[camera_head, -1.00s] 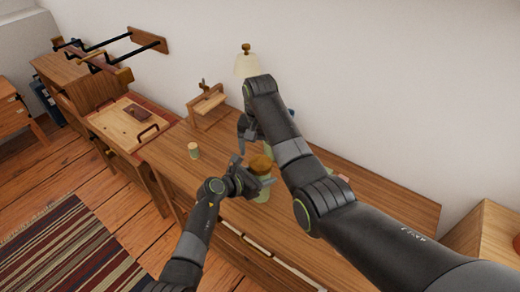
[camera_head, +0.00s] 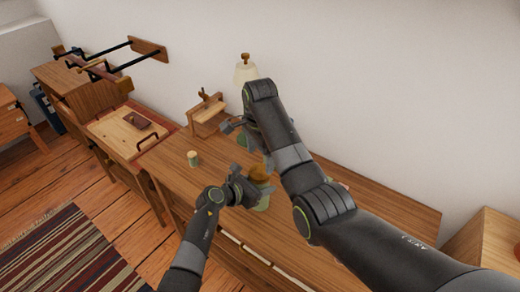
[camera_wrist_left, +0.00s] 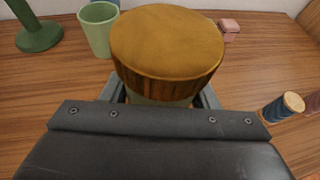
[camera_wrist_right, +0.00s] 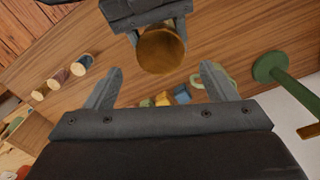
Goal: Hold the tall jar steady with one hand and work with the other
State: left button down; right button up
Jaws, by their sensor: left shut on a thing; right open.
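The tall jar (camera_head: 263,204), pale green with a brown lid (camera_head: 259,172), stands on the wooden desk in the head view. My left gripper (camera_head: 246,190) is shut around the jar's body below the lid. In the left wrist view the round lid (camera_wrist_left: 167,42) rises above the jaws and hides most of the body. My right gripper (camera_head: 240,127) is open and empty above the desk, behind the jar. In the right wrist view the lid (camera_wrist_right: 160,50) shows beyond the open fingers (camera_wrist_right: 160,68), apparently apart from them.
A small lidded jar (camera_head: 193,158) stands left on the desk. A green cup (camera_wrist_left: 98,28), green lamp base (camera_wrist_left: 38,36), pink box (camera_wrist_left: 229,27) and dark spool-like cylinder (camera_wrist_left: 282,107) surround the tall jar. A wooden stand (camera_head: 209,115) is at the back.

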aim_at(260, 172)
notch_tip(260, 172, down, 6)
jog(key=shift+f, duration=0.1)
dwell(0.4)
jog(key=c, duration=1)
jog(key=n, duration=0.4)
jog(key=shift+n, duration=0.3)
jog(key=n, duration=0.5)
jog(key=shift+d+n, duration=0.1)
jog(key=shift+n, duration=0.3)
jog(key=o, duration=1.1)
